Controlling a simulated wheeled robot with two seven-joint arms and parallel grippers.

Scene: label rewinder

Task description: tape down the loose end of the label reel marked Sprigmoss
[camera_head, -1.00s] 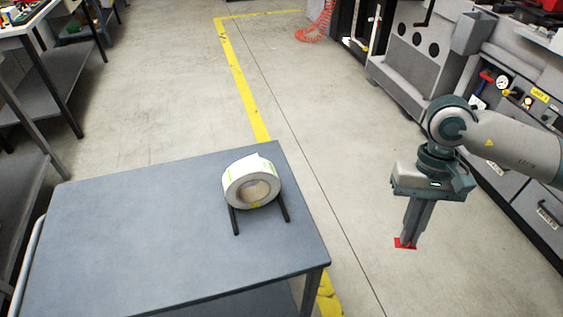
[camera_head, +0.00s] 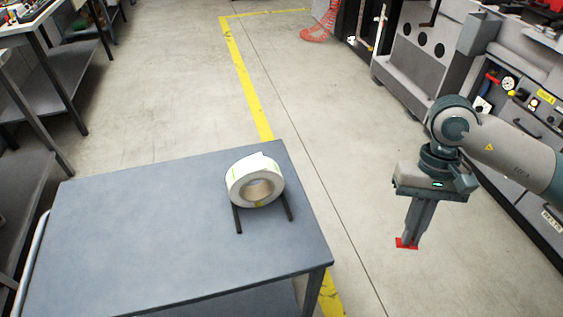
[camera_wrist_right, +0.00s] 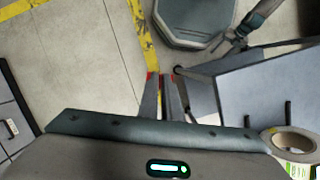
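A white label reel (camera_head: 243,188) with green and yellow marks stands upright on two dark rails on the trolley (camera_head: 140,230). It also shows in the right wrist view (camera_wrist_right: 272,143), partly cut off. A pale flap seems to rise at its top; no name is legible. My right gripper (camera_head: 407,242) points down, right of the trolley and apart from the reel. Its fingers are nearly together on a small red piece (camera_head: 400,243), apparently tape, with red also showing at the fingertips in the right wrist view (camera_wrist_right: 160,76). My left gripper is outside the head view; a dark shape in the wrist view may be it, unclear.
The trolley top is bare left of the reel. Grey machines (camera_head: 425,50) with gauges stand on the right, a workbench (camera_head: 50,75) on the left. A yellow line (camera_head: 245,80) runs along the open floor.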

